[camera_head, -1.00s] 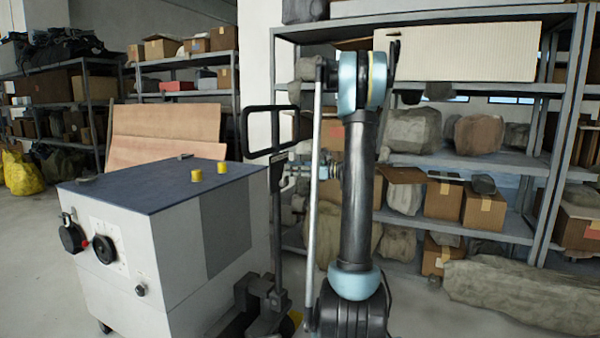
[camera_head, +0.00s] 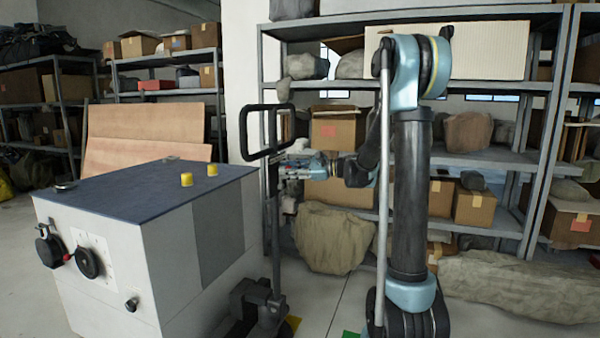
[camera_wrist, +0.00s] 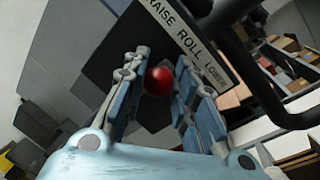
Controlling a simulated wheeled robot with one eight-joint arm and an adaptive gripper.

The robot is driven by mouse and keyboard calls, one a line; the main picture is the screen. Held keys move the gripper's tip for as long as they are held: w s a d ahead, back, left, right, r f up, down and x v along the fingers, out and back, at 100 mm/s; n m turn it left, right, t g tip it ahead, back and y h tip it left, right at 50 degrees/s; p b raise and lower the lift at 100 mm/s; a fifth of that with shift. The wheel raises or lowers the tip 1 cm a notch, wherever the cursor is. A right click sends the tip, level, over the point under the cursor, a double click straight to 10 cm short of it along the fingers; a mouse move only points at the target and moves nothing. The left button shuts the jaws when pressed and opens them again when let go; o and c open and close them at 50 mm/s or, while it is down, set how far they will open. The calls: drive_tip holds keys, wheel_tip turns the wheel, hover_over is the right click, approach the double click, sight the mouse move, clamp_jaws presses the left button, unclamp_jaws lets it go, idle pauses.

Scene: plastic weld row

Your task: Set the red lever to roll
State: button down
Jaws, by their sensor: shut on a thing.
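The red lever's round knob (camera_wrist: 158,81) shows in the wrist view, between the two blue-grey fingers of my gripper (camera_wrist: 160,66). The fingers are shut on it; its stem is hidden. Behind it is a dark plate (camera_wrist: 120,45) with a white label strip (camera_wrist: 190,42) reading RAISE, ROLL, LOWER. I cannot tell which word the lever lines up with. In the head view, my gripper (camera_head: 281,171) reaches left to the post just below the black loop handle (camera_head: 245,135) of a pallet truck (camera_head: 262,305). The lever is too small to make out there.
A white cabinet (camera_head: 125,270) with a dark top, knobs and two yellow caps stands close left of the truck. Some floor between truck and arm is clear.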

drive_tip(key=shift+s+f, duration=0.1)
idle(0.5)
drive_tip(key=c, duration=1.3)
unclamp_jaws()
drive_tip(key=shift+c, duration=0.2)
drive_tip(key=shift+d, duration=0.1)
drive_tip(key=s+d+r, duration=0.1)
drive_tip(key=d, duration=1)
drive_tip(key=shift+s+d, duration=0.35)
